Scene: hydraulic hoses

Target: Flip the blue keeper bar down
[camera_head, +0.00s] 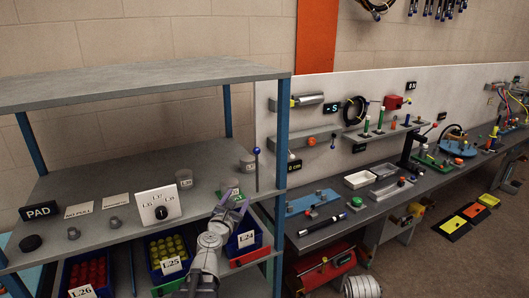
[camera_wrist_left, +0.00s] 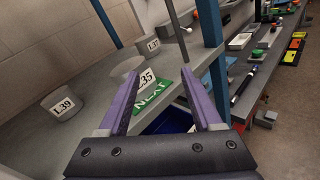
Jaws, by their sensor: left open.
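In the left wrist view a slim dark bar (camera_wrist_left: 179,45) rises just beyond my right-hand finger. My left gripper (camera_head: 238,198) is over the shelf's front edge, left of and below the bar, apart from it. Its purple fingers (camera_wrist_left: 159,73) are open, with nothing between them. My right gripper is out of view.
The shelf (camera_head: 120,165) holds a white dial plate (camera_head: 159,206), grey cans (camera_head: 184,179) and small knobs. Blue bins (camera_head: 169,255) of red and yellow parts sit below. A blue post (camera_wrist_left: 212,45) stands right of the bar. A workbench (camera_head: 330,235) with tools lies further right.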

